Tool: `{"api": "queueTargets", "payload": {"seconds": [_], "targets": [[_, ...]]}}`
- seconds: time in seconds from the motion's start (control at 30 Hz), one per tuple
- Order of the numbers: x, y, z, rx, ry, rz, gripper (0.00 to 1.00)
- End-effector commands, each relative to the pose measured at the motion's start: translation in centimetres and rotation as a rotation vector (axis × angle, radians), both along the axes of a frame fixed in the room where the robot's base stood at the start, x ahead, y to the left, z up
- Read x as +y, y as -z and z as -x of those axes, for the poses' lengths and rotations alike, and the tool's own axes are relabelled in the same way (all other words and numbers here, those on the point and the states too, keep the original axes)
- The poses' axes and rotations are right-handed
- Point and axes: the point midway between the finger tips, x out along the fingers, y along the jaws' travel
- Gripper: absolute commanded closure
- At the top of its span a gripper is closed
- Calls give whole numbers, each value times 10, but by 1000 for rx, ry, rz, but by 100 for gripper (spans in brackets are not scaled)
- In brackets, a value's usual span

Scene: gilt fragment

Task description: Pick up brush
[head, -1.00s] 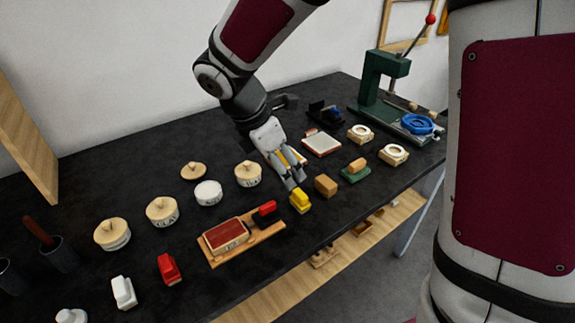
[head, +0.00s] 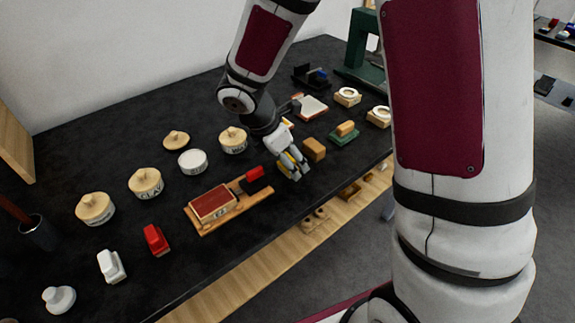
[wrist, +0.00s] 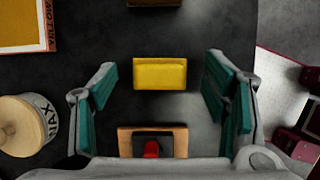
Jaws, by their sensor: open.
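My gripper (head: 292,171) is open and empty, pointing down over the table. In the wrist view a yellow block (wrist: 160,73) lies on the black table ahead of the space between my open fingers (wrist: 166,98), apart from both. In the head view my gripper mostly hides it. No item is clearly a brush. A wooden-topped piece on a green base (head: 344,132) stands beyond a brown block (head: 314,150). A reddish stick (head: 14,210) stands in a dark cup (head: 38,233) at the far left.
A wooden board (head: 258,198) with a red-topped block sits left of my gripper. Lidded jars (head: 146,182) stand behind it. A red piece (head: 156,240) and a white piece (head: 111,266) are at the front left. A green press (head: 358,50) stands at the back right.

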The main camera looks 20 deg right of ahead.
Motion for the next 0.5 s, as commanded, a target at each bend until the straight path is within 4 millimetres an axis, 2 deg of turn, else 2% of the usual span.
{"api": "queueTargets", "payload": {"seconds": [0.1, 0.37, 0.4, 0.5], "targets": [[-4, 11, -1, 1, 1, 0, 32], [-5, 13, -2, -2, 1, 1, 32], [-5, 13, -2, -2, 1, 1, 36], [-5, 13, -2, -1, 0, 1, 59]]}}
